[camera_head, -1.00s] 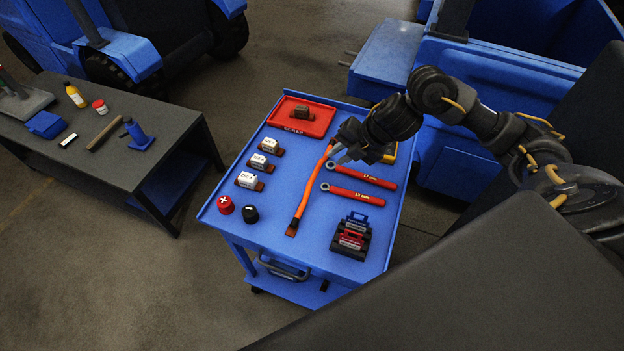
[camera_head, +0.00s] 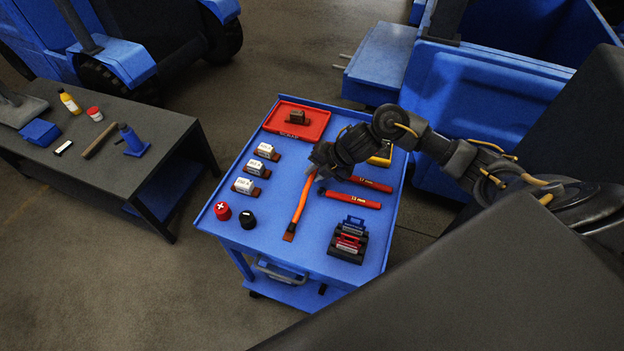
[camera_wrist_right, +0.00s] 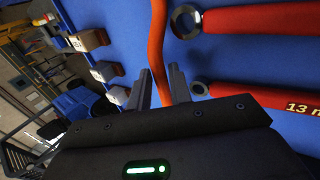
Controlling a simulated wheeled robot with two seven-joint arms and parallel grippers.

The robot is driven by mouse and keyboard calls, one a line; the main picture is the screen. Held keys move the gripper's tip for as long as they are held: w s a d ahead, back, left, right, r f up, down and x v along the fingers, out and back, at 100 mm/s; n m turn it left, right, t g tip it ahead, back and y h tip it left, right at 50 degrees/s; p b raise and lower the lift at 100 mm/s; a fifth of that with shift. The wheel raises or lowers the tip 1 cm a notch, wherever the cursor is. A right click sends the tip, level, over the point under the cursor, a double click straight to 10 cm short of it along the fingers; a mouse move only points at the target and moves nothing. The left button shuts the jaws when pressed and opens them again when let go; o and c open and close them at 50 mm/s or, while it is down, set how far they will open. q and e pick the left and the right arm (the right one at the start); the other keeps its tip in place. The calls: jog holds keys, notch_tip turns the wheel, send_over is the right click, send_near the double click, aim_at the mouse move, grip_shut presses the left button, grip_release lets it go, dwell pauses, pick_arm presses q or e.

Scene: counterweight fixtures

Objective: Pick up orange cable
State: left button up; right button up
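The orange cable (camera_head: 301,208) lies lengthwise on the blue cart top (camera_head: 268,210), with a brown end toward the cart's front. My right gripper (camera_head: 315,176) is over the cable's middle part and hides some of it in the head view. In the right wrist view, the two fingers of the right gripper (camera_wrist_right: 162,88) are apart, and the cable (camera_wrist_right: 158,45) runs up to the gap between them. I cannot tell whether the fingers touch it. My left gripper is not in view.
Two red wrenches (camera_head: 350,199) lie right of the cable. White-labelled blocks (camera_head: 254,168) stand left. Red and black caps (camera_head: 222,210), a red tray (camera_head: 290,126), a yellow device (camera_head: 381,156) and a black holder with coloured blocks (camera_head: 349,240) are also on the cart.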

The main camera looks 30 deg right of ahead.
aim_at(309, 186)
jog(key=shift+w+a+f, duration=0.25)
jog(key=shift+w+f, duration=0.05)
jog(key=shift+f, duration=0.3)
grip_shut()
jog(key=shift+r, duration=0.1)
jog(key=shift+w+r, duration=0.1)
jog(key=shift+r, duration=0.4)
notch_tip(309, 186, up, 3)
jog(key=shift+a+f, duration=0.1)
jog(key=shift+f, duration=0.05)
jog(key=s+a+r, duration=0.2)
jog(key=r, duration=0.1)
jog(key=s+a+r+p, duration=0.1)
jog(key=r, duration=0.1)
jog(key=shift+s+r, duration=0.25)
jog(key=shift+s, duration=0.15)
jog(key=s+a+r+p, duration=0.3)
jog(key=s+a, duration=0.2)
jog(key=s, duration=0.2)
jog(key=shift+a+r, duration=0.35)
jog(key=shift+a, duration=0.05)
